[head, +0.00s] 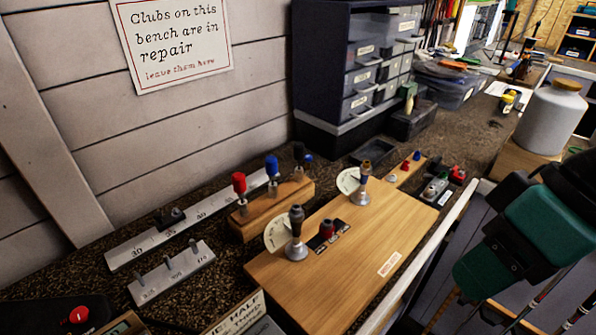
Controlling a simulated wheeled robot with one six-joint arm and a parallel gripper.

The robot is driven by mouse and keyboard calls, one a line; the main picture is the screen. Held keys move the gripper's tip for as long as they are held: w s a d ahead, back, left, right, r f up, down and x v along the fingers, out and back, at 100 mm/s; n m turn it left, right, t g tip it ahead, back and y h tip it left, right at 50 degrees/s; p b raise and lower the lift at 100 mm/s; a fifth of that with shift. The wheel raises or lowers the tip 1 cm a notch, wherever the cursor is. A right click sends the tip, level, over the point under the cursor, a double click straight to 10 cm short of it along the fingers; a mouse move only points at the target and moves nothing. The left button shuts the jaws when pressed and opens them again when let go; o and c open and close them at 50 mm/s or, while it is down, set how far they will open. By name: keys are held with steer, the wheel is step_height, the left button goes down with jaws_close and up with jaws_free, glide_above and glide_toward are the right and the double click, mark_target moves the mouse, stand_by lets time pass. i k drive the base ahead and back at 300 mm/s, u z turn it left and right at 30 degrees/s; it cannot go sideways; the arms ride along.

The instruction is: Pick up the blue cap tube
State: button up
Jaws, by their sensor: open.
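The blue cap tube (271,166) stands upright in a low wooden rack (272,213) on the dark speckled bench. It is in the middle, between a red cap tube (239,184) on its left and a black cap tube (298,155) on its right. Its blue cap and part of its body show above the wood; its lower end is hidden in the rack. My gripper's fingers do not show. Teal and black parts that look like my arm fill the right side, well away from the rack.
A wooden board (345,255) with two upright fittings lies in front of the rack. A grey numbered strip (160,240) and a pegged grey block (172,274) lie left. Drawers (350,70) stand behind. A white jar (551,115) stands at right.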

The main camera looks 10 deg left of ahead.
mark_target(308, 159)
steer(key=u, duration=2.25)
steer(key=k, duration=0.7)
steer(key=z, duration=0.8)
steer(key=i, duration=1)
steer(key=u, duration=0.05)
